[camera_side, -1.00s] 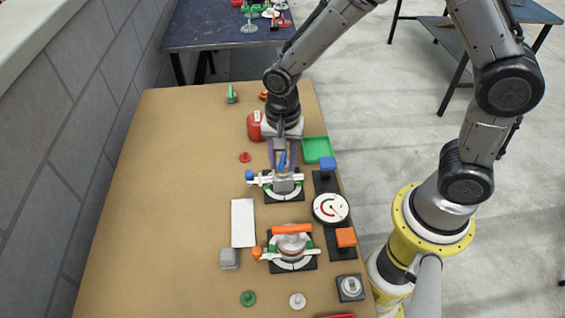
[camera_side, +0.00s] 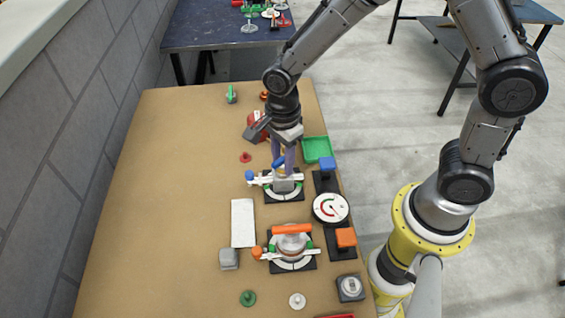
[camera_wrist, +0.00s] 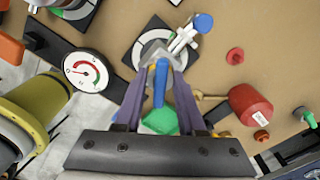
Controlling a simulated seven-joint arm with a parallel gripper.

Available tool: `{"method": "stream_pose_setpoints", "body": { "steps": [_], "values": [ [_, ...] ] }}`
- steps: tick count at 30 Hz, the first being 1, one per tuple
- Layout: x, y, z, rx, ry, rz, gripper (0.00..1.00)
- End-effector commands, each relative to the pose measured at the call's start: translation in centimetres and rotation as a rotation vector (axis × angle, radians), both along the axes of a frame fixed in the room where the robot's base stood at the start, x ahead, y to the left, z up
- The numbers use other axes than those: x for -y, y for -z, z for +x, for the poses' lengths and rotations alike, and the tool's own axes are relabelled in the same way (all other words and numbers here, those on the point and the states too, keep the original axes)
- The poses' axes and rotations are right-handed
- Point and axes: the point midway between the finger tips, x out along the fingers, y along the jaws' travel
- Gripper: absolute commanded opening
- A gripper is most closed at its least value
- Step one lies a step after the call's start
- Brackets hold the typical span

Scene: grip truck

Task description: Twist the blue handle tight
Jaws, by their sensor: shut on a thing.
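The blue handle (camera_side: 278,162) sits on top of a round valve fixture on a dark base plate. In the wrist view the blue handle (camera_wrist: 161,84) is a bar between my two purple fingers. My gripper (camera_side: 284,166) reaches down from above and is shut on the handle; it also shows in the wrist view (camera_wrist: 160,64). The fixture has a white lever with a blue ball end (camera_side: 249,175) beside the handle. The fingers partly hide the fixture's top.
A dial gauge (camera_side: 331,208) and a blue block (camera_side: 327,163) stand to the right. An orange-handled fixture (camera_side: 292,229) is nearer the camera. The board's left side is clear.

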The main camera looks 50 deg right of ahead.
Motion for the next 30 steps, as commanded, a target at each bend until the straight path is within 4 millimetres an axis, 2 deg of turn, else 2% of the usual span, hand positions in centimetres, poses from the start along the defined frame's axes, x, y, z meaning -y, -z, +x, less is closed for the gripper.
{"method": "stream_pose_setpoints", "body": {
  "steps": [30],
  "values": [
    [0.01,0.02,0.03,0.001,0.66,0.0,0.0]
  ]
}}
